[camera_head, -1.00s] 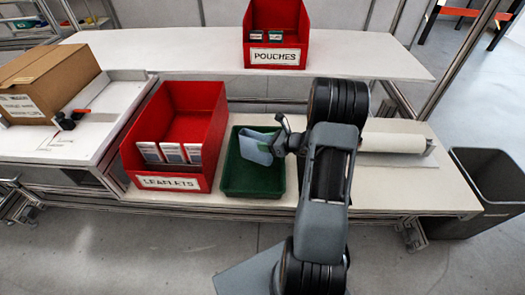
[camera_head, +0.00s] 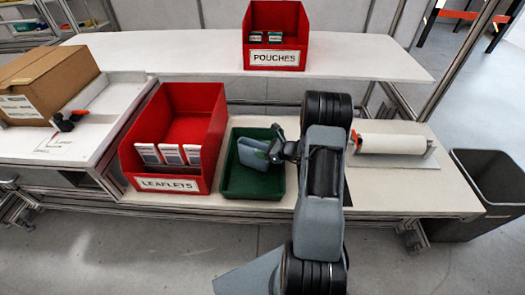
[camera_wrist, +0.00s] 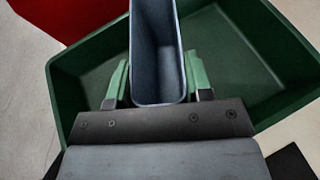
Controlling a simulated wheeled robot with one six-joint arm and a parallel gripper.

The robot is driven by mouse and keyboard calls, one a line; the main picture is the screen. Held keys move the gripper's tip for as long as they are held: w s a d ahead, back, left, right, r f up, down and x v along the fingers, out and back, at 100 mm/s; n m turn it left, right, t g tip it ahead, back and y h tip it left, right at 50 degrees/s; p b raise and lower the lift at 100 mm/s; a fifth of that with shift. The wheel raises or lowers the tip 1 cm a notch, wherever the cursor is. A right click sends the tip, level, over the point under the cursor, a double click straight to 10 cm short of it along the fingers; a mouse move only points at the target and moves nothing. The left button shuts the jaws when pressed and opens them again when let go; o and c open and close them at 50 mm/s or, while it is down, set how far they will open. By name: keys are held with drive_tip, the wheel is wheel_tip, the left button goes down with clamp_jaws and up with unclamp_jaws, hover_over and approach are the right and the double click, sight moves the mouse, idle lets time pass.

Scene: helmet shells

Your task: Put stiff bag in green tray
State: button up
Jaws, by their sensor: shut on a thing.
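The stiff bag (camera_head: 252,154) is blue-grey and flat-sided. It is over the green tray (camera_head: 232,188), inside the tray's outline in the head view. My gripper (camera_head: 276,150) is shut on the bag's right end. In the wrist view my gripper (camera_wrist: 158,88) has a green finger on each side of the bag (camera_wrist: 157,50), which shows an open, hollow top edge. The green tray (camera_wrist: 262,50) lies below the bag there. I cannot tell whether the bag touches the tray floor. Nothing else shows in the tray.
A red LEAFLETS bin (camera_head: 205,130) stands close to the tray's left. A red POUCHES bin (camera_head: 275,20) sits on the shelf (camera_head: 190,52) behind. A paper roll (camera_head: 390,143) lies to the right. A cardboard box (camera_head: 45,85) is at far left, a grey waste bin (camera_head: 480,215) at far right.

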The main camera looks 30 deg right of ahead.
drive_tip(key=shift+f, duration=0.15)
drive_tip(key=o, duration=1.2)
drive_tip(key=shift+c, duration=0.2)
